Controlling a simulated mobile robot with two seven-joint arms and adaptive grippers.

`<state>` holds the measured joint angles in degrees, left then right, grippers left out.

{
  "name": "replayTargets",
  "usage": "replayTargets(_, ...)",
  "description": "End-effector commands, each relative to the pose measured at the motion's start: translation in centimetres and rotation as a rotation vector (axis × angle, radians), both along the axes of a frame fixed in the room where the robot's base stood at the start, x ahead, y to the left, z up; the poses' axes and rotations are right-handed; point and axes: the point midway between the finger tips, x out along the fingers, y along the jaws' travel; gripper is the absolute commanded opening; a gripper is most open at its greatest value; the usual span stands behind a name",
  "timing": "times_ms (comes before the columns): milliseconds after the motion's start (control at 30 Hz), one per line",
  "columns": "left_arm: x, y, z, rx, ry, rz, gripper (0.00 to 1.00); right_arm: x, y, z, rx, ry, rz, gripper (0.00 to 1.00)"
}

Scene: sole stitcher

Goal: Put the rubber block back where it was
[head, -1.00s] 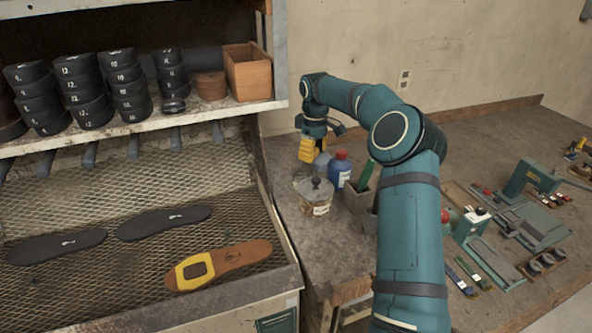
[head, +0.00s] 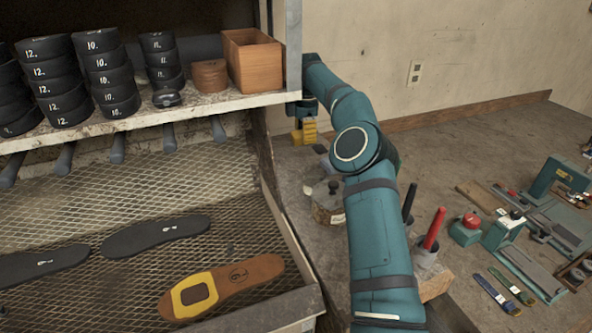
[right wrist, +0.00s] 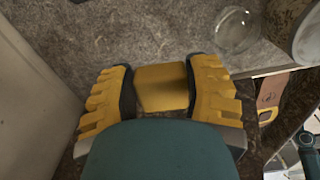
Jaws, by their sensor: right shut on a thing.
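The rubber block (right wrist: 162,86) looks like a plain amber-yellow block in the right wrist view, between the two fingers. My right gripper (right wrist: 161,90) is shut on it, with yellow ribbed fingers on both sides. In the head view my right gripper (head: 305,133) hangs over the back left part of the bench, beside the shelf end. I cannot make out the block from the fingers there. My left gripper is not in view.
A shelf (head: 150,117) holds stacked black numbered pieces and a wooden box (head: 251,60). Below it, a mesh tray (head: 240,210) holds dark soles and a brown sole with a yellow patch (head: 222,288). A lidded jar (head: 325,203) stands on the bench (head: 430,140), near my arm.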

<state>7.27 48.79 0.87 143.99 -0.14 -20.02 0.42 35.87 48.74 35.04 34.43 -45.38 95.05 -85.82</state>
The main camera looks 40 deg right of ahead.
Motion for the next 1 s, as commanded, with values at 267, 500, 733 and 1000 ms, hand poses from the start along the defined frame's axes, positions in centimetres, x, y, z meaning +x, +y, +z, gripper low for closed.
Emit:
replayTargets(267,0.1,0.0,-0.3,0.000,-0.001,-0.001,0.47,0.0,0.0,-0.7,0.001,0.002,-0.001,0.18)
replayTargets(500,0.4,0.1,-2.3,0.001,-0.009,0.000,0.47,-0.1,0.0,-4.5,0.001,0.003,-0.001,0.18)
replayTargets(733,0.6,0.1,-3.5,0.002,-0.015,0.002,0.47,-0.1,0.0,-7.3,0.001,0.002,-0.002,0.18)
replayTargets(1000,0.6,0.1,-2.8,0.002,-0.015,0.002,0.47,0.0,0.1,-9.6,0.001,0.000,-0.002,0.18)
